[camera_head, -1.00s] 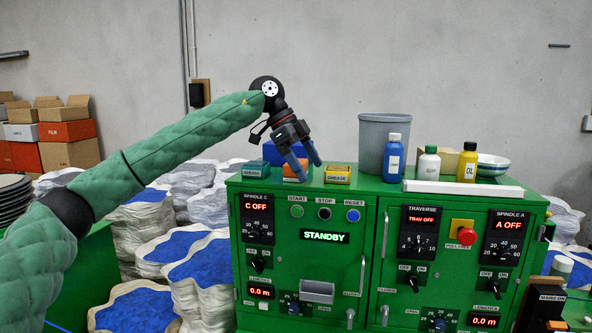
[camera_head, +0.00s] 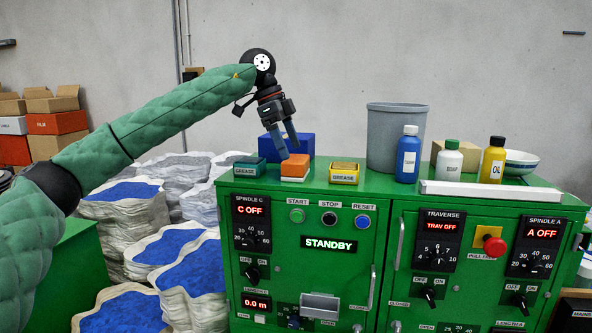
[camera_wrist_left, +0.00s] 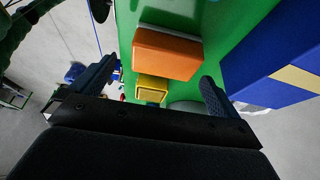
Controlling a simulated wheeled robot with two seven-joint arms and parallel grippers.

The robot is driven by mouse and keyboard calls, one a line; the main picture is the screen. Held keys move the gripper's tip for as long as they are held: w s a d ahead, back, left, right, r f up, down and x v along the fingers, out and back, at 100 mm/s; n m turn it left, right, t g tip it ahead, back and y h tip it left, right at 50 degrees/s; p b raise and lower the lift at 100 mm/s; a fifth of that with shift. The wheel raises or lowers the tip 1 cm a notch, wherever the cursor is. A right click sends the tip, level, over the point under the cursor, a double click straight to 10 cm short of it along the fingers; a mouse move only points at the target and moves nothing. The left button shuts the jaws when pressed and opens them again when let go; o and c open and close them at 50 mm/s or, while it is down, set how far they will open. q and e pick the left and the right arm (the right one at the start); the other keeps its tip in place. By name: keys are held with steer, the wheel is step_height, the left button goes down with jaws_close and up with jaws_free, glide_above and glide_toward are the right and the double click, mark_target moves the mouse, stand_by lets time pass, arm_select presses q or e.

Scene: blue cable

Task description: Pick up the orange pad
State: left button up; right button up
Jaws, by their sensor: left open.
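The orange pad (camera_head: 295,165) sits on a white base on top of the green machine cabinet, between two small grease tins. In the left wrist view the orange pad (camera_wrist_left: 167,54) lies ahead, between the lines of the two fingers. My left gripper (camera_head: 287,147) is open and empty, pointing down just above and behind the pad, apart from it as far as I can tell. Its fingers show at both sides of the left wrist view (camera_wrist_left: 152,88). My right gripper is not in view.
A green grease tin (camera_head: 249,167) stands left of the pad and a yellow one (camera_head: 344,172) right. A blue box (camera_head: 300,145) stands behind. A grey bin (camera_head: 396,135) and bottles (camera_head: 408,155) stand further right. A white bar (camera_head: 475,190) lies along the front edge.

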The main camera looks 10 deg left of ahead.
mark_target(295, 158)
arm_select(q)
steer(key=x, duration=0.2)
steer(key=w+b+x, duration=0.1)
steer(key=x, duration=0.1)
steer(key=shift+f, duration=0.25)
steer(key=shift+s+d+f, duration=0.15)
steer(key=shift+f, duration=0.1)
steer(key=c, duration=0.8)
steer(key=shift+c, duration=0.3)
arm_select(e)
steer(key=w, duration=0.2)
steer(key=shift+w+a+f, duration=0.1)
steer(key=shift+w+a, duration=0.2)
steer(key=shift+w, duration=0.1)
